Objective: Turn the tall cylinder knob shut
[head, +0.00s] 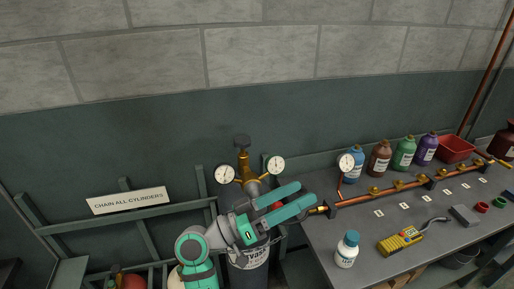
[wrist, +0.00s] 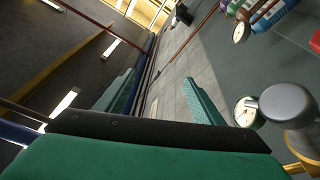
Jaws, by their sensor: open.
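The tall grey cylinder (head: 250,264) stands in front of the green wall panel, partly hidden behind my arm. Its dark round knob (head: 242,141) tops a brass valve (head: 243,160) with a gauge on each side. In the wrist view the grey knob (wrist: 288,103) is at the right edge, with a white-faced gauge (wrist: 246,111) beside it. My gripper (head: 305,192) is open, its two teal fingers apart and pointing right, below and to the right of the knob. In the wrist view nothing sits between the fingers (wrist: 160,78); the knob is outside them.
A rack with a sign (head: 129,200) stands at left. Space above the knob is clear.

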